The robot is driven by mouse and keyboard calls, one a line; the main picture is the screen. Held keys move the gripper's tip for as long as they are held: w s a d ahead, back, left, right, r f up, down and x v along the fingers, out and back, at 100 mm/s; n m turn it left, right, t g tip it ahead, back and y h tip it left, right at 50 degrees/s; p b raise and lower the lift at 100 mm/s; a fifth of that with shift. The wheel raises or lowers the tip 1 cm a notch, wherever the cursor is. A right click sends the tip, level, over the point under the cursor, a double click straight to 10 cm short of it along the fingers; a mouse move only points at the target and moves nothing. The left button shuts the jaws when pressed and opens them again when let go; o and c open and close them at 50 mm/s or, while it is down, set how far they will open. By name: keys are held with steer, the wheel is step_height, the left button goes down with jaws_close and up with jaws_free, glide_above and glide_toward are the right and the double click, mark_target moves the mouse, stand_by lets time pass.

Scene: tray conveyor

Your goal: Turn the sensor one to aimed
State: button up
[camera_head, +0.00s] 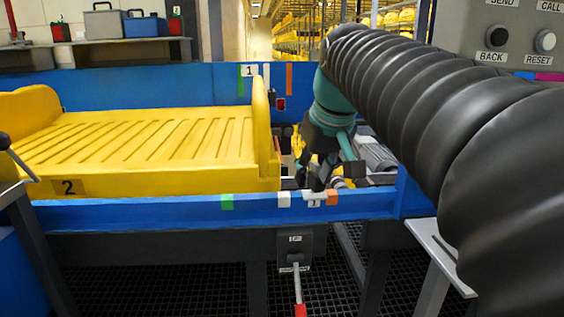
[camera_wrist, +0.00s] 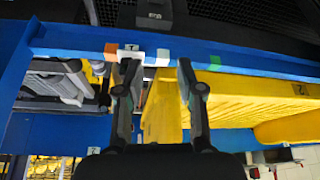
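My gripper (camera_head: 311,176) hangs over the conveyor gap, just right of the yellow tray's end wall. In the wrist view my gripper (camera_wrist: 158,68) is open, its two fingers apart with nothing held between them. I cannot make out sensor one for certain. A small dark device with a red face (camera_head: 281,104) sits on the far blue rail, near a label "1" (camera_head: 249,71). Another label "1" (camera_head: 314,203) is on the near rail, between white and orange marks; it also shows in the wrist view (camera_wrist: 130,48). My gripper hides part of the space behind it.
The yellow tray (camera_head: 70,186), marked 2, fills the left of the conveyor. The near blue rail (camera_head: 170,214) runs below my gripper. A grey box (camera_head: 294,247) with a red-tipped lever hangs under it. A button panel (camera_head: 510,40) stands at upper right.

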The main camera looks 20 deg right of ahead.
steer(key=n, duration=0.1)
glide_toward(315, 163)
steer(key=b+x, duration=0.3)
steer(key=x, duration=0.6)
steer(key=shift+d+b, duration=0.1)
steer(key=shift+b, duration=0.25)
jaws_close()
